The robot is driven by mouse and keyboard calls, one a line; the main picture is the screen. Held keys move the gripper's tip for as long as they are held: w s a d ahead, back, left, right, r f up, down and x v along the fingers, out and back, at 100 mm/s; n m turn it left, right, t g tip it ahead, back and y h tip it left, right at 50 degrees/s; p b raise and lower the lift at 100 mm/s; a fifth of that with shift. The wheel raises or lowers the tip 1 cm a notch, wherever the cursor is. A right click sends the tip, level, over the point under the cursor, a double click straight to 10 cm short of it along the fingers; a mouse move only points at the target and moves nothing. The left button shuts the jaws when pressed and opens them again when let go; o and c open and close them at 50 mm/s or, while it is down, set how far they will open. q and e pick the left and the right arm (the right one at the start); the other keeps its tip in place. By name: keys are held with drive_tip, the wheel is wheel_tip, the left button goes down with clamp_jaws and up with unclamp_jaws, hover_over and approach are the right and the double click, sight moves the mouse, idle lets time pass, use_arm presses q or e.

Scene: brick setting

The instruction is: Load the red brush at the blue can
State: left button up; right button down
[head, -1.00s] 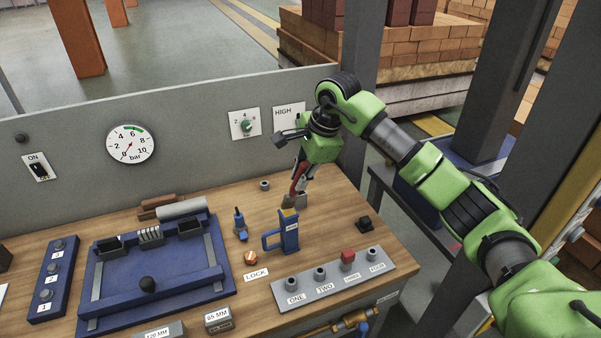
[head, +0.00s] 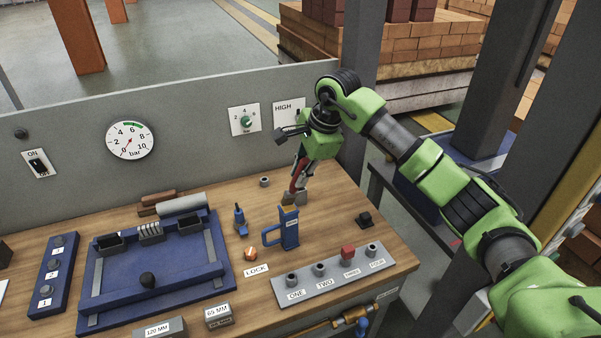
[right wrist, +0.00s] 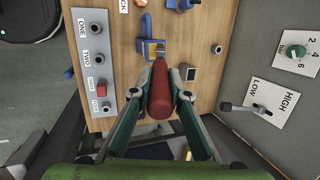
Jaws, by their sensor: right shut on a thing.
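The blue can (head: 289,232), with a side handle, stands upright on the bench. It also shows in the right wrist view (right wrist: 147,28), partly behind the brush. My right gripper (head: 296,194) is shut on the red brush (right wrist: 160,92), whose thick red handle points back toward the wrist camera. A little of the red brush (head: 298,178) shows between the fingers in the head view. The brush's far end is at or just above the can's top; I cannot tell whether it touches or is inside. My left gripper is not in view.
A grey strip with sockets (head: 335,272) and a red block lies in front of the can. An orange LOCK knob (head: 250,254) and a small blue tool (head: 240,222) stand left of it. The upright panel (head: 190,145) runs behind.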

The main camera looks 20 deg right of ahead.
sight(301, 160)
drive_tip(key=shift+s+f+b, duration=0.1)
drive_tip(key=shift+f+b, duration=0.35)
idle(1.5)
drive_tip(key=shift+r, duration=0.15)
drive_tip(key=shift+r+p, duration=0.65)
drive_tip(key=shift+r, duration=0.25)
drive_tip(key=shift+r+p, duration=1.25)
drive_tip(key=shift+r, duration=1.3)
